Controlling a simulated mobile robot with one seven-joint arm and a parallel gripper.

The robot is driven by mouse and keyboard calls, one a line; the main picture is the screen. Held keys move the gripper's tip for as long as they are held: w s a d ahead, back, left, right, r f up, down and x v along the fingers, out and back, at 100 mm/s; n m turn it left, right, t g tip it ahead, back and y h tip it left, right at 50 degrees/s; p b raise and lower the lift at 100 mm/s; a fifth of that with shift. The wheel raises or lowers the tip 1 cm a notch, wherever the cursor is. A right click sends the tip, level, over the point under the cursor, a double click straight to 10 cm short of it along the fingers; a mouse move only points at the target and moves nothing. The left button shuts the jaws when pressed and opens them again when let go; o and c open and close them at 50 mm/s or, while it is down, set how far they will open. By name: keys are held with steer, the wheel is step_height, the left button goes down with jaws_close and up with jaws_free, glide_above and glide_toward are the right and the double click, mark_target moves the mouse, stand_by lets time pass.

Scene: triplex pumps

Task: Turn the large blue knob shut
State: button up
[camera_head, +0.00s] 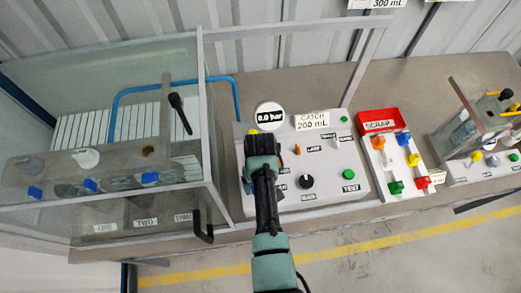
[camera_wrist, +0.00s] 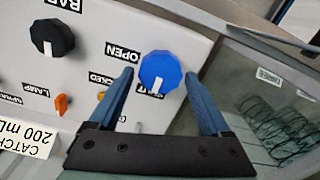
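The large blue knob (camera_wrist: 161,70) shows in the wrist view on a white panel (camera_wrist: 100,22). Its white pointer mark points down in the picture, slightly left. An OPEN label (camera_wrist: 123,52) lies at its upper left; a label at its lower left is partly covered by my finger. My gripper (camera_wrist: 159,75) is open, with one finger on each side of the knob and a small gap showing on both sides. I cannot tell how deep the fingertips reach. In the head view my gripper (camera_head: 262,145) is over the left part of the panel and hides the knob.
A black knob (camera_wrist: 52,38) and an orange switch (camera_wrist: 61,104) share the panel. A clear-walled tank (camera_head: 100,110) stands close on the left, its frame near my gripper.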

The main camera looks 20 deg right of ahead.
steer(key=shift+o, duration=0.7)
step_height(320, 180, up, 13)
steer(key=b, duration=0.2)
steer(key=shift+f, duration=0.1)
stand_by(0.3)
